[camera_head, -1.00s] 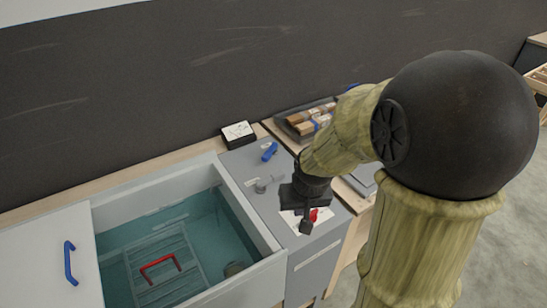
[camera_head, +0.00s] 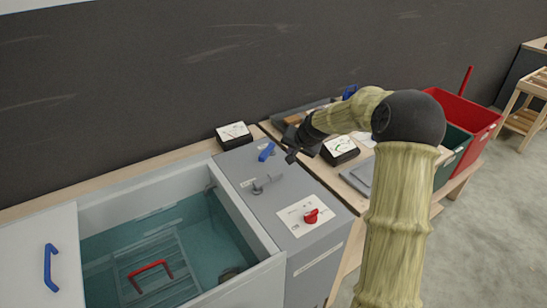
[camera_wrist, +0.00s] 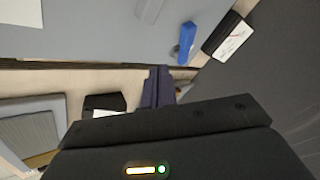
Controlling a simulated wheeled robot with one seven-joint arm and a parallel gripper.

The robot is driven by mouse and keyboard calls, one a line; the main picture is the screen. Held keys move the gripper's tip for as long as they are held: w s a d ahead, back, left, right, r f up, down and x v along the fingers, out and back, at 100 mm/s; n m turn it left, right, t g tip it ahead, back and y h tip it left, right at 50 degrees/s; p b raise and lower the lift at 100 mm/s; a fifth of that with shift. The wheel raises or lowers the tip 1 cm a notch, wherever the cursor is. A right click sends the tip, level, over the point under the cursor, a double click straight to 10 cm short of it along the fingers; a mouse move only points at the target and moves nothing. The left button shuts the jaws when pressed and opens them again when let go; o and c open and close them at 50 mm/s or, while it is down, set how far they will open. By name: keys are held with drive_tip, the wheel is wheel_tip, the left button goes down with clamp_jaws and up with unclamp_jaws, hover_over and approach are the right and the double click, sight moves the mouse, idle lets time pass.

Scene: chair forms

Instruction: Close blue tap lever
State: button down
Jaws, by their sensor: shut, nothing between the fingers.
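The blue tap lever (camera_head: 267,152) sits on the grey panel beside the water basin, near the back wall. In the wrist view the blue lever (camera_wrist: 187,43) shows at the upper right, beyond my fingers. My gripper (camera_head: 291,157) is just right of the lever in the head view, apart from it. In the wrist view its dark fingers (camera_wrist: 158,84) are together with nothing between them. The lower parts of the tap cannot be made out.
A grey tap (camera_head: 266,183) and a red knob (camera_head: 311,216) stand on the same panel. A black-framed meter (camera_head: 234,134) is behind the lever. The water basin (camera_head: 268,246) is to the left. A second meter (camera_head: 340,149) and red bin (camera_head: 468,118) are at right.

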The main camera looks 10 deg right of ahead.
sight(267, 152)
drive_tip(key=p+x, duration=0.1)
drive_tip(key=x, duration=0.9)
drive_tip(key=shift+w+a+f, duration=0.1)
drive_tip(key=shift+a+f, duration=0.05)
drive_tip(key=shift+a, duration=0.05)
drive_tip(key=shift+w+a+p, duration=0.25)
drive_tip(key=shift+w+a, duration=0.1)
drive_tip(key=shift+a, duration=0.2)
drive_tip(key=shift+w+a+p, duration=0.2)
drive_tip(key=shift+w+a, duration=0.15)
drive_tip(key=shift+a, duration=0.2)
drive_tip(key=shift+w+a, duration=0.35)
drive_tip(key=shift+a, duration=0.05)
